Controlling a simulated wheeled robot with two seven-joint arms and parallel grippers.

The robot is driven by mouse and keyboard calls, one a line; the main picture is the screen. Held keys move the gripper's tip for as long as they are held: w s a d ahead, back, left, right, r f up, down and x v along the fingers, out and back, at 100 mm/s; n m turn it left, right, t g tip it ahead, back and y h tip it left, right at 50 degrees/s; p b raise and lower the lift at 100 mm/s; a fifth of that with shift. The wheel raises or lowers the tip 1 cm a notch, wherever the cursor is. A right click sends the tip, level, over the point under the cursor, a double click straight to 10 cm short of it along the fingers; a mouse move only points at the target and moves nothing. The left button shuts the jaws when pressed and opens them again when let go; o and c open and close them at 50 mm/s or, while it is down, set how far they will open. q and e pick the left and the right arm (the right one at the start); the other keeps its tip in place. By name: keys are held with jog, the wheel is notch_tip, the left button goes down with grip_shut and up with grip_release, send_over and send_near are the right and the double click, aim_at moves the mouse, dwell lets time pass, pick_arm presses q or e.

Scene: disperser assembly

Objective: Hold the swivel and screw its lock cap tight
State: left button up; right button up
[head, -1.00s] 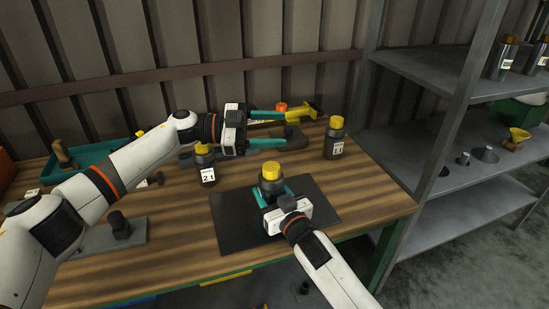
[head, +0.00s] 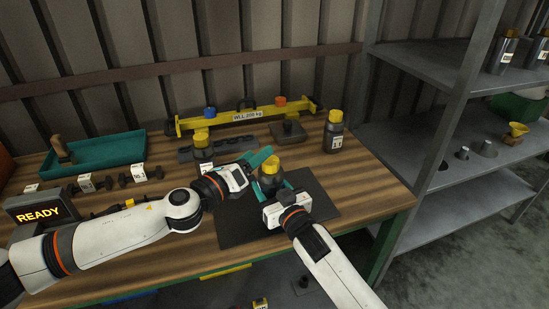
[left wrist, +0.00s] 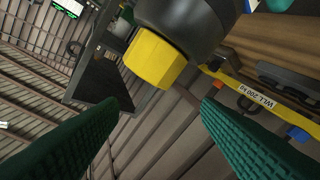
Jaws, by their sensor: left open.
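The swivel (head: 268,184) is a dark upright body with a yellow lock cap (head: 271,164) on top, standing over the black mat. My right gripper (head: 274,188) has its teal fingers around the dark body, below the cap, and looks shut on it. My left gripper (head: 253,171) is open and empty, just left of the swivel and close to the cap. In the left wrist view the hexagonal yellow cap (left wrist: 155,57) lies ahead of the two green fingertips (left wrist: 165,106), apart from them. The swivel's lower part is hidden by the right gripper.
The black mat (head: 235,228) lies on the wooden table. A yellow lifting beam (head: 240,117) and teal tray (head: 110,157) are at the back. A READY display (head: 38,213) stands left.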

aim_at(275, 158)
pick_arm(q)
jog(key=s+a+f+m+t+y, duration=0.1)
jog(key=s+f+m+y, duration=0.1)
jog(key=s+m, duration=0.45)
jog(key=shift+n, duration=0.65)
jog(key=x, duration=1.1)
jog(key=shift+s+f, duration=0.1)
jog(key=c, duration=1)
